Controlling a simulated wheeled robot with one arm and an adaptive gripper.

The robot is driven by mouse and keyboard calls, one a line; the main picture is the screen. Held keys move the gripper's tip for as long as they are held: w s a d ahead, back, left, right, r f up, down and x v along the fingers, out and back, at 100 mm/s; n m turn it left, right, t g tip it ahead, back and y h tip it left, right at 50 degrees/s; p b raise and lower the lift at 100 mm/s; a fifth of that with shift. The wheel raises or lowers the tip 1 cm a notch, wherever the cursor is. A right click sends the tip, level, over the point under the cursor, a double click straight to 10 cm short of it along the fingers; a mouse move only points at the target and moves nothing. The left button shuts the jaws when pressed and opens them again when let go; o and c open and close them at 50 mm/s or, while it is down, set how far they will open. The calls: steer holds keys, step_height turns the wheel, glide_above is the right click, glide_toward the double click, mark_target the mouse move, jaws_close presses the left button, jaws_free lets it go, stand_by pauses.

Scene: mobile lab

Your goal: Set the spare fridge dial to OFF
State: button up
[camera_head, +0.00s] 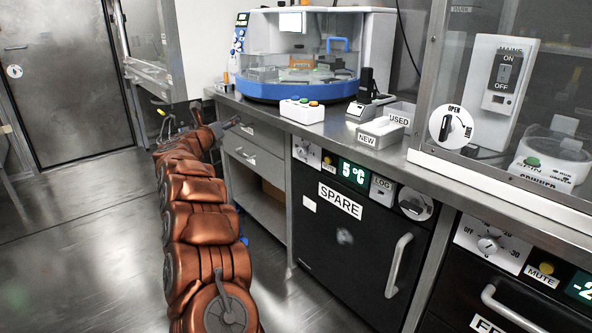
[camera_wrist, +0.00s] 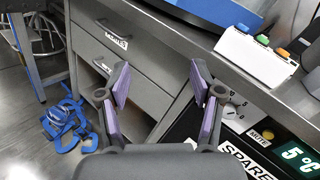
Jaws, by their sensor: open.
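The spare fridge (camera_head: 330,235) is a black-fronted unit under the counter with a SPARE label and a display reading 5 °C. Its dial (camera_head: 301,151) is on a white panel at the upper left of the front; its setting is too small to read. In the wrist view the dial panel (camera_wrist: 236,112) shows just right of my right finger, which partly covers it. My gripper (camera_wrist: 160,78) is open and empty, its purple-padded fingers apart, in front of the drawers and left of the panel. In the head view my arm's end is by the counter's left end, with the fingers hard to make out.
Drawers (camera_head: 250,152) stand left of the fridge. A button box (camera_head: 302,111) is on the counter (camera_head: 270,115) above. Another fridge's dial panel (camera_head: 490,246) is at the lower right. Blue items (camera_wrist: 65,125) lie on the floor. Open floor is at left.

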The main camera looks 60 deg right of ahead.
steer(key=s+d+f+m+g+h+b, duration=0.1)
steer(key=s+d+f+m+g+b, duration=0.2)
steer(key=s+d+f+m+g, duration=0.4)
steer(key=m+g+b, duration=0.2)
steer(key=m+g, duration=0.2)
glide_toward(300, 152)
steer(key=d, duration=0.2)
steer(key=shift+y, duration=0.3)
steer(key=x, duration=0.4)
steer(key=shift+s+r+b, duration=0.1)
steer(key=shift+s+b, duration=0.25)
steer(key=shift+b, duration=0.05)
steer(key=shift+x, duration=1.25)
steer(key=shift+w+r, duration=0.15)
steer(key=c, duration=1.1)
steer(key=shift+n, duration=0.3)
steer(key=shift+c, duration=0.2)
